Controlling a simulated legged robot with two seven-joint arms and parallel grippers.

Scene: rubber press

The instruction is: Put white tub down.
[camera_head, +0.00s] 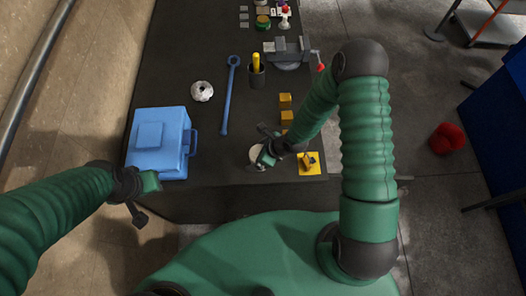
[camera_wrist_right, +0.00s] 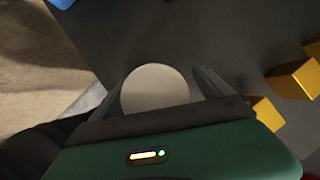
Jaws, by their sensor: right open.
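The white tub (camera_head: 256,154) stands on the dark bench near its front edge, partly hidden by my right gripper in the head view. In the right wrist view its round pale top (camera_wrist_right: 155,88) shows between the two fingers. My right gripper (camera_head: 262,150) is open around the tub, with a finger on each side; I cannot tell whether either finger touches it. My left gripper (camera_head: 148,205) hangs off the bench's front left corner, away from the tub. Whether its jaws are open is unclear.
A blue case (camera_head: 157,140) stands left on the bench (camera_head: 215,150). A blue wrench (camera_head: 229,95), a white round part (camera_head: 202,91), a dark cup (camera_head: 257,77) and a vise (camera_head: 287,55) lie farther back. Yellow blocks (camera_head: 286,117) and a yellow plate (camera_head: 315,168) are right of the tub.

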